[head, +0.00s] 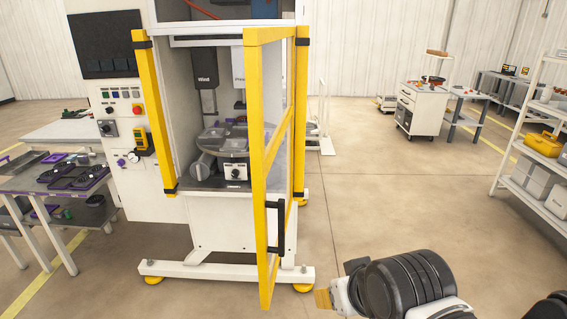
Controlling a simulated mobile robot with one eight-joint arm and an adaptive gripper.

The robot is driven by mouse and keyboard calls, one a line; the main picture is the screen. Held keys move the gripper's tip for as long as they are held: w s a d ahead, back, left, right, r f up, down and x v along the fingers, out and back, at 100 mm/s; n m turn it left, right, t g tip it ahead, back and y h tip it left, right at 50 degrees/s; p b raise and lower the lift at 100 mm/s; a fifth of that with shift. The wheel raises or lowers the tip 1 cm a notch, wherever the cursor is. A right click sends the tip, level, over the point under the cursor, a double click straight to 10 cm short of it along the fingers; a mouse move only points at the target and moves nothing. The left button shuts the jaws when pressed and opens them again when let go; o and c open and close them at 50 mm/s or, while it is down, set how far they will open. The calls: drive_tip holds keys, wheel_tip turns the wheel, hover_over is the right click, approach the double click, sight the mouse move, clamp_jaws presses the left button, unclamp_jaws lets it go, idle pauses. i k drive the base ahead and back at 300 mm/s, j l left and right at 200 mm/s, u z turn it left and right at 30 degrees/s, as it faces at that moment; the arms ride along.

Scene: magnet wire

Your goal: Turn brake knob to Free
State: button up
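A black knob (236,173) sits on the front of a small white box low inside the machine's work bay, under a grey round table (226,136). Its label is too small to read, so I cannot tell its setting or whether it is the brake knob. Another dark rotary knob (108,128) is on the white control panel at left. The yellow-framed door (265,180) stands open, its edge toward me. Part of my arm shows at the lower right, in front of and right of the machine.
A black door handle (277,226) and the machine's white feet (225,270) jut forward. A side table (45,182) with purple trays stands at left. A white shelf (535,150) is at right, and a white cart (421,108) at the back. The middle floor is clear.

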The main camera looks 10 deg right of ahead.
sight(235, 172)
drive_tip(key=i+j+z, duration=0.15)
drive_tip(key=j, duration=0.3)
drive_tip(key=i+j+z, duration=0.15)
drive_tip(key=i+j, duration=0.15)
drive_tip(key=j, duration=0.25)
drive_tip(key=i+j+z, duration=0.2)
drive_tip(key=j, duration=0.3)
drive_tip(key=i+j+z, duration=0.15)
drive_tip(key=j, duration=0.4)
drive_tip(key=j+z, duration=0.15)
drive_tip(key=j, duration=0.35)
drive_tip(key=i+j+z, duration=0.15)
drive_tip(key=j, duration=0.45)
drive_tip(key=i+j+z, duration=0.15)
drive_tip(key=j, duration=0.25)
